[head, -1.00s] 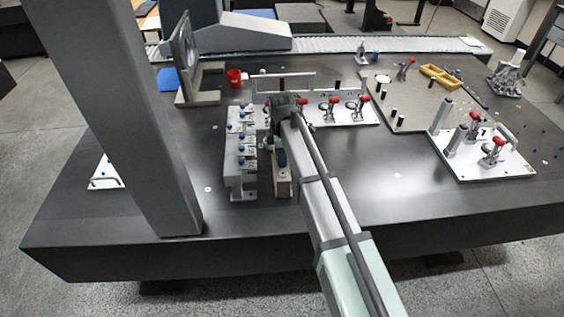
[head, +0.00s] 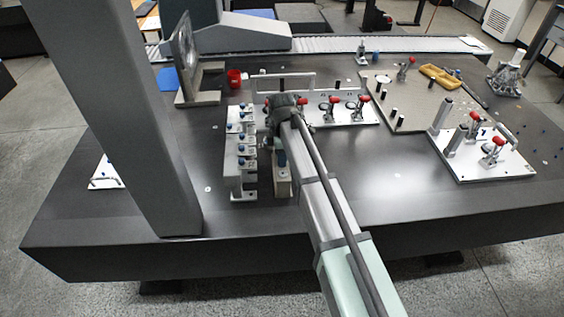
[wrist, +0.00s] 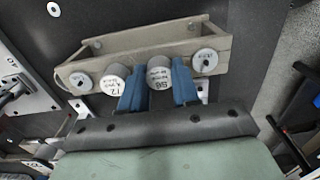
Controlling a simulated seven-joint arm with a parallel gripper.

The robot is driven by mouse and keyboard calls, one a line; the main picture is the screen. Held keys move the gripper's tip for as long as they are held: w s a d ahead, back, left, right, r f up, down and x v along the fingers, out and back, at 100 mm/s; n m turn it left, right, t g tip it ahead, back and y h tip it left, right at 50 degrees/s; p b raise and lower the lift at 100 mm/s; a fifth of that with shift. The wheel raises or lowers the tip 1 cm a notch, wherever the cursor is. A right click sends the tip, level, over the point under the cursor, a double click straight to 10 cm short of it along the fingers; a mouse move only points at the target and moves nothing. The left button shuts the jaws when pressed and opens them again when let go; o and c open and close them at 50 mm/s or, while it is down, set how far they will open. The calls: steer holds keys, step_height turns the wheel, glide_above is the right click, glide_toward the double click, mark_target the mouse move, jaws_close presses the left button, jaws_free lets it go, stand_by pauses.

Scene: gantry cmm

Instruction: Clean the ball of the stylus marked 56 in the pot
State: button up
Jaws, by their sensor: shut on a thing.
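In the wrist view, the stylus marked 56 (wrist: 158,75) shows its round grey end with the number upside down. The blue fingers of my gripper (wrist: 158,90) are on either side of it and shut on it. It sits at a beige wooden-looking rack (wrist: 150,45); whether it is lifted clear of it cannot be told. A second stylus marked 72 (wrist: 113,77) is left of it. The stylus ball is hidden. In the head view my gripper (head: 281,150) is mostly hidden behind my arm, over the beige rack (head: 283,187). A red cup (head: 234,78) stands farther back; whether it is the pot is unclear.
A white stand with blue knobs (head: 241,160) is close to the left of the rack. A white fixture plate with red-handled clamps (head: 345,118) lies behind. A grey column (head: 125,110) rises at the left.

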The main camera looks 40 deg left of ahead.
steer(key=shift+r, duration=0.1)
steer(key=shift+r, duration=3.15)
